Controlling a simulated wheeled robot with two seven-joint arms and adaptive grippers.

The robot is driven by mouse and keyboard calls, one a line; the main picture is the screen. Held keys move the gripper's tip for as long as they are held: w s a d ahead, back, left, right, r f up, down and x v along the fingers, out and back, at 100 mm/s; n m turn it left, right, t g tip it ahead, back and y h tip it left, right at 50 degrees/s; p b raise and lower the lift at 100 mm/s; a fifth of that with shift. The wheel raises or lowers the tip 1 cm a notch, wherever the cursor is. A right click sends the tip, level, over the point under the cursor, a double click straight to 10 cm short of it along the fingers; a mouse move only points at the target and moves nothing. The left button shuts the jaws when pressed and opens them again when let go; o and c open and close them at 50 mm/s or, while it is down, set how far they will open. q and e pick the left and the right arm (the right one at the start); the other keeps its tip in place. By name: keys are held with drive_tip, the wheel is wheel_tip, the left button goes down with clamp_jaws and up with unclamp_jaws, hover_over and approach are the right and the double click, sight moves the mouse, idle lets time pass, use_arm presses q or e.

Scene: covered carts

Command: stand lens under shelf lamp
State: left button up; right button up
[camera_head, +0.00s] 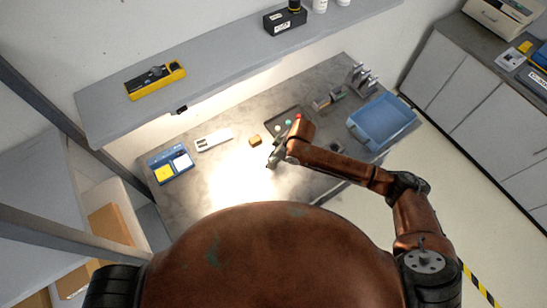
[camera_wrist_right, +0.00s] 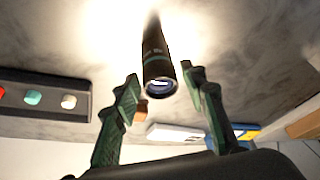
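The lens (camera_wrist_right: 158,72) is a dark cylinder with a glass end facing the camera in the right wrist view. It appears to stand on the worktop, in bright light, with a dark shadow beyond it. My right gripper (camera_wrist_right: 159,76) is open, with one green finger on each side of the lens and a narrow gap visible on both sides. In the head view my right gripper (camera_head: 273,158) is low over the lit worktop (camera_head: 225,185), and the lens is hard to make out there. The shelf (camera_head: 215,65) has its lamp glow below it. My left gripper is out of view.
A dark tray with coloured pieces (camera_head: 282,122), a small orange block (camera_head: 255,141), a white device (camera_head: 213,140) and a blue case (camera_head: 170,164) lie around. A blue bin (camera_head: 381,122) stands at the right. The shelf overhangs the back.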

drive_tip(key=shift+o, duration=0.4)
drive_tip(key=shift+r, duration=0.1)
drive_tip(key=shift+r, duration=0.2)
drive_tip(key=v, duration=1.1)
drive_tip(key=shift+d+r+b, duration=0.2)
drive_tip(key=shift+r+b, duration=0.1)
